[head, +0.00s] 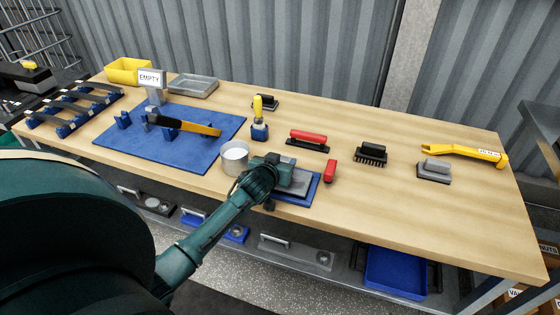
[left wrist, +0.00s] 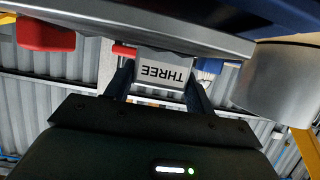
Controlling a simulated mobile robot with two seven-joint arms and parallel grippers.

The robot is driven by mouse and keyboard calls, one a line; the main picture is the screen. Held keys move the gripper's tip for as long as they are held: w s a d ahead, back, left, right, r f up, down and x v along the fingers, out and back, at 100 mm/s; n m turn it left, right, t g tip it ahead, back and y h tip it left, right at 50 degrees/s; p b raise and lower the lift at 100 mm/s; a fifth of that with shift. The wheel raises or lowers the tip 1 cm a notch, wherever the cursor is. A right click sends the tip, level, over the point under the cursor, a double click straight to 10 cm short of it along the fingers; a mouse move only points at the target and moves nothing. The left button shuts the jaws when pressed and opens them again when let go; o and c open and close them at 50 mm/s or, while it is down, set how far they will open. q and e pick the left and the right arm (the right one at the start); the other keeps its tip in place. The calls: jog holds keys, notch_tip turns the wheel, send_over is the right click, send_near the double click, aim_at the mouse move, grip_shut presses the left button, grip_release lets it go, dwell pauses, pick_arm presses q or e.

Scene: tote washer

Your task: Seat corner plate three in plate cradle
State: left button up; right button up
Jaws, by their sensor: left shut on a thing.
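My left gripper (head: 272,176) is shut on a small block labelled THREE (left wrist: 162,74), seen between its fingers in the left wrist view. A grey plate (head: 296,187) shows just beyond the gripper, over a blue tray-like piece (head: 307,195) near the bench's front edge. In the left wrist view, the plate's grey edge (left wrist: 125,30) runs across the top, joined to or close against the labelled block. I cannot tell whether the blue piece is the plate cradle, or whether the plate rests in it. The gripper hides part of both. My right gripper is not in view.
A metal cup (head: 234,158) stands close left of the gripper and a red block (head: 330,171) close right. Brushes (head: 370,152) and a yellow tool (head: 464,152) are farther right. The front right bench is clear.

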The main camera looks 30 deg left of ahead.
pick_arm(q)
jog(key=shift+f+b, duration=0.4)
jog(key=shift+f, duration=0.05)
jog(key=shift+f, duration=0.25)
dwell(0.8)
jog(key=o, duration=2)
jog(key=shift+f, duration=0.1)
jog(key=shift+s, duration=0.15)
